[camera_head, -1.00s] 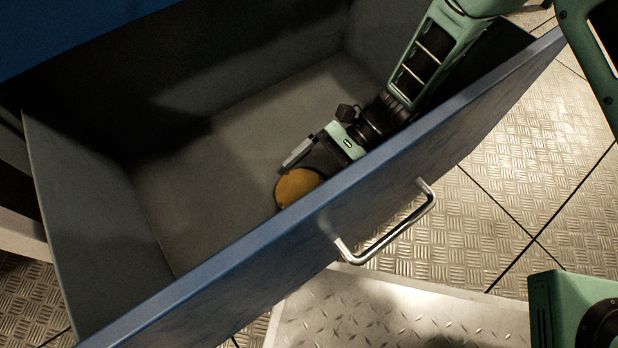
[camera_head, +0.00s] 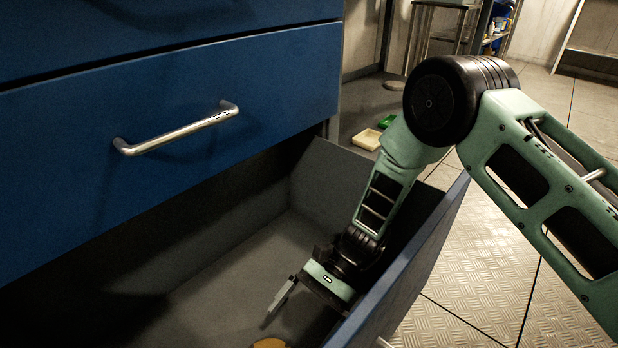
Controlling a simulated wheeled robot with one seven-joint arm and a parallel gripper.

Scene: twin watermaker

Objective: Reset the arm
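My gripper (camera_head: 300,312) is down inside the open lower drawer (camera_head: 238,252), near the drawer's front panel. One pale finger stands out at the left end of the gripper body, wide of its middle, so it looks open. The other finger is mostly hidden in shadow and near the front panel. My arm reaches over the drawer's right end and bends down into it. A round orange-brown disc (camera_head: 268,343) lies on the drawer floor below the gripper, cut by the bottom edge. It looks apart from the visible finger.
A closed blue drawer (camera_head: 60,170) with a metal handle (camera_head: 178,130) is above the open one. The open drawer's front panel (camera_head: 408,275) rises beside my gripper. A cream tray (camera_head: 367,139) and a green item (camera_head: 387,121) lie beyond. The metal floor at right is clear.

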